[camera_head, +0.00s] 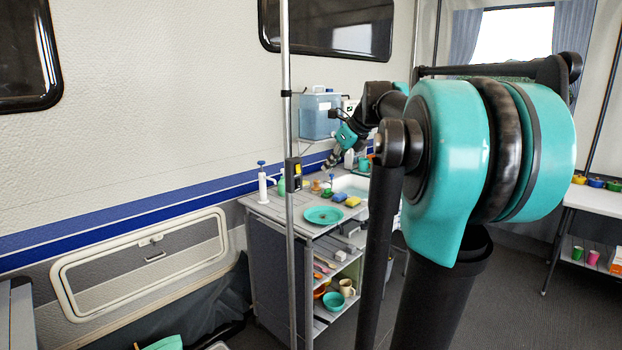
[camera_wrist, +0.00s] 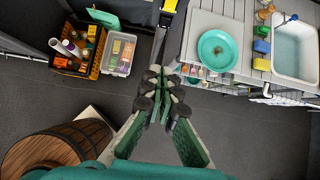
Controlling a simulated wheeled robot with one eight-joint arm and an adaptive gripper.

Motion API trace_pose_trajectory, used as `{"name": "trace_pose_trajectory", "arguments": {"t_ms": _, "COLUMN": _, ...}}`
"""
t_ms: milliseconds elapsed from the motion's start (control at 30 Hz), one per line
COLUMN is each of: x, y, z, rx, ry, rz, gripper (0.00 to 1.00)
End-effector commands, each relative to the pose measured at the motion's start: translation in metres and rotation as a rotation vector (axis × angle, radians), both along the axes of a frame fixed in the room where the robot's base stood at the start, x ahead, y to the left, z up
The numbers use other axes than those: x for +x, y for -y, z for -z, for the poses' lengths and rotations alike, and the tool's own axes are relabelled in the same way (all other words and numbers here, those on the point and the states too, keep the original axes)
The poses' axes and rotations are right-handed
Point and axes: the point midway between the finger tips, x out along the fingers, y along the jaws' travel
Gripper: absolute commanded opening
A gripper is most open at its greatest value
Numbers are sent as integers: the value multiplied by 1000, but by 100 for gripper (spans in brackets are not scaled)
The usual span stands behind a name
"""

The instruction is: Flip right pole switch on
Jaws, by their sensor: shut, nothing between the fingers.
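A thin grey pole (camera_head: 285,100) stands in front of the kitchen counter in the head view. A black and yellow box (camera_head: 293,174) is fixed to it at about counter height. What looks like the same box (camera_wrist: 168,10) is at the top edge of the wrist view, cut off. I cannot make out the switch lever or its position. My gripper (camera_wrist: 160,86) is shut and empty in the wrist view, below and apart from the box in the picture. In the head view my gripper (camera_head: 330,162) is small, to the right of the pole over the counter.
The counter (camera_head: 282,208) holds a teal plate (camera_head: 324,214), sponges, bottles and a sink (camera_wrist: 294,50). Open shelves are below. In the wrist view, an orange-black crate (camera_wrist: 78,48), a clear bin (camera_wrist: 119,54) and a wooden barrel (camera_wrist: 58,150) stand on the floor. Bare floor lies between.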

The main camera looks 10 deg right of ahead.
Motion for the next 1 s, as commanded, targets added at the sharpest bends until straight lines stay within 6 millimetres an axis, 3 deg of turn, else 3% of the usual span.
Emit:
{"name": "trace_pose_trajectory", "arguments": {"t_ms": 267, "x": 7, "y": -5, "z": 10, "rx": 0, "ry": 0, "rz": -2, "gripper": 0}}
{"name": "trace_pose_trajectory", "arguments": {"t_ms": 733, "x": 50, "y": -38, "z": 79, "rx": 0, "ry": 0, "rz": -2, "gripper": 0}}
{"name": "trace_pose_trajectory", "arguments": {"t_ms": 1000, "x": 77, "y": -57, "z": 83, "rx": 1, "ry": 1, "rz": -1, "gripper": 0}}
